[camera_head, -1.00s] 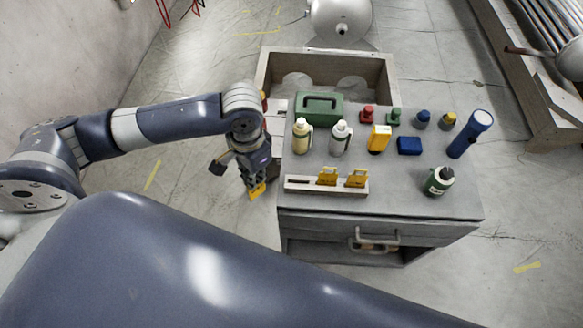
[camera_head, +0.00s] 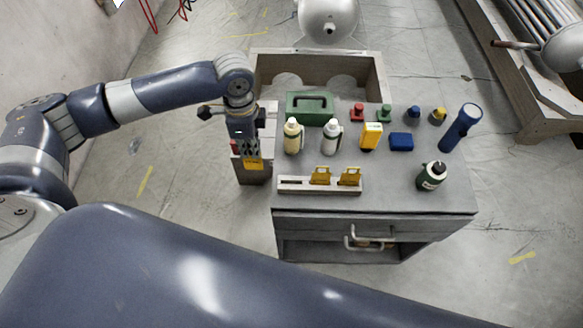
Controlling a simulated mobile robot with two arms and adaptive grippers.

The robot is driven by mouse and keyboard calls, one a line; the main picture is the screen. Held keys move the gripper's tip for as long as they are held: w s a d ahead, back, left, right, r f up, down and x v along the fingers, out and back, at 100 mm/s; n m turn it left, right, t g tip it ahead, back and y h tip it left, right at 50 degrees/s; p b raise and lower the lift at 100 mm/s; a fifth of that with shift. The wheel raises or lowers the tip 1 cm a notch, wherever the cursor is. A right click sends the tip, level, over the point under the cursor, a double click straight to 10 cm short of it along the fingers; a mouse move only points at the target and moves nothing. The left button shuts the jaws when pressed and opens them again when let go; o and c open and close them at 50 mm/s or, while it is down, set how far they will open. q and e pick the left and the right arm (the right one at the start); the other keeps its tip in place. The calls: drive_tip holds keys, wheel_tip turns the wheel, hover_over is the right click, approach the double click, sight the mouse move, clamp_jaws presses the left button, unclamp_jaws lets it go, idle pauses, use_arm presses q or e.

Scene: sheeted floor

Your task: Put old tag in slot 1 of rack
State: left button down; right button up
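My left gripper (camera_head: 249,154) points down at the left of the cabinet. It appears shut on a yellow tag (camera_head: 253,164), which shows at its fingertips, left of and farther back than the rack. The pale rack (camera_head: 318,190) lies along the front left of the cabinet top. Two yellow tags stand upright in it, one near the middle (camera_head: 320,176) and one toward the right end (camera_head: 350,177). The left end of the rack holds no tag and shows a dark slot. My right gripper is not in view.
On the grey cabinet top (camera_head: 390,202), a cream bottle (camera_head: 292,138) and a white bottle (camera_head: 331,138) stand behind the rack. A green box (camera_head: 310,108), yellow box (camera_head: 371,136), blue block (camera_head: 401,142), blue flashlight (camera_head: 461,128) and green bottle (camera_head: 430,177) stand around.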

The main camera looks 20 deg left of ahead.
use_arm(q)
drive_tip(key=d+f+p, duration=0.2)
drive_tip(key=d+f, duration=0.2)
drive_tip(key=d, duration=0.6)
drive_tip(key=shift+w+d+f+p, duration=0.25)
drive_tip(key=shift+w+d+p, duration=0.05)
drive_tip(key=shift+p, duration=0.05)
drive_tip(key=c, duration=1.8)
unclamp_jaws()
drive_tip(key=shift+f, duration=0.1)
